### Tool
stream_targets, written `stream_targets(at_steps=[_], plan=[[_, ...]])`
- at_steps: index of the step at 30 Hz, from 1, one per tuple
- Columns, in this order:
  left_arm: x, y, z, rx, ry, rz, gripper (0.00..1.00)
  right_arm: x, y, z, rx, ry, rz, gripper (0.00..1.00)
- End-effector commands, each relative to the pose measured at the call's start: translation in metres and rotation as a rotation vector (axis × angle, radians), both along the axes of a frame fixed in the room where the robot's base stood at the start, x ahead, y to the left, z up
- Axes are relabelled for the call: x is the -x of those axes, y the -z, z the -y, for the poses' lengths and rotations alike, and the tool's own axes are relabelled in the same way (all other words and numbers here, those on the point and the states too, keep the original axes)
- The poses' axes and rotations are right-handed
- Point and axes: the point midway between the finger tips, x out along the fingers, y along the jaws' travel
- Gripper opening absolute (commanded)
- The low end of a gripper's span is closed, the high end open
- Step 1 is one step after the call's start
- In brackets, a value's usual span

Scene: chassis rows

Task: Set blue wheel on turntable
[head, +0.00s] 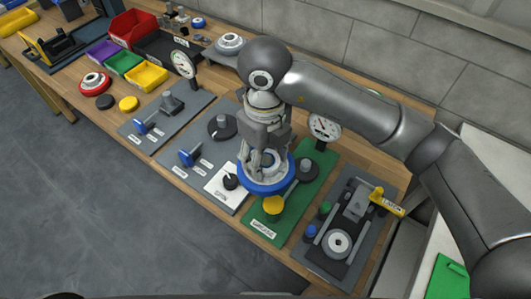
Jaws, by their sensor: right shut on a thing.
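The blue wheel (251,184), a thick blue ring with a pale hub, is in the head view just right of centre. My right gripper (266,161) points down from above and is shut on the wheel at its hub. The wheel appears over the left part of the green board (284,200); the gripper hides part of it, and I cannot tell whether it touches anything below. A dark disc (223,126) lies on a grey panel to the left, and a pale round base (230,42) stands farther back. No label names the turntable legibly. My left gripper is not in view.
A yellow knob (272,205) and a black knob (306,168) stand close to the wheel. A dial gauge (325,127) rises behind. A grey fixture (351,228) is at right. A red-and-white wheel (94,83) and coloured bins (147,75) are at far left.

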Motion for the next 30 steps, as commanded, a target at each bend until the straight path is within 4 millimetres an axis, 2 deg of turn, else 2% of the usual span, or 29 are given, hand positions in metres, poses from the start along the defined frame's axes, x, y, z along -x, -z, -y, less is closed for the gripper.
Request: stream_targets(at_steps=[19, 30], plan=[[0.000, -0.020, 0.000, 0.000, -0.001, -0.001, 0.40, -0.001, -0.037, 0.000, -0.001, 0.000, 0.002, 0.09], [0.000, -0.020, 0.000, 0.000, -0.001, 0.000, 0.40, 0.000, -0.040, 0.000, 0.000, 0.000, 0.001, 0.09]])
